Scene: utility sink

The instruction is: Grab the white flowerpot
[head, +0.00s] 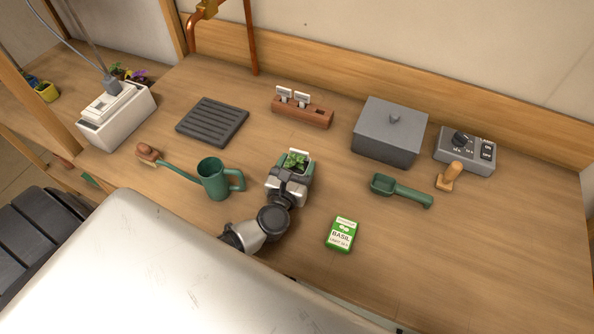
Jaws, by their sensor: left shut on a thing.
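The small flowerpot (303,154) stands near the middle of the wooden bench, with a leafy green seedling in it. Its back edge looks white and its right side greenish. My left gripper (289,177) reaches it from the front and is shut on it. The gripper hides most of the pot's front and lower part, so I cannot tell whether its base touches the bench. My right gripper is not in view.
A green watering can (214,180) stands left of the pot. A basil packet (342,234) lies in front to the right. A green scoop (402,191), wooden stamp (450,177) and grey lidded box (390,133) are further right. A wooden label holder (302,112) is behind.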

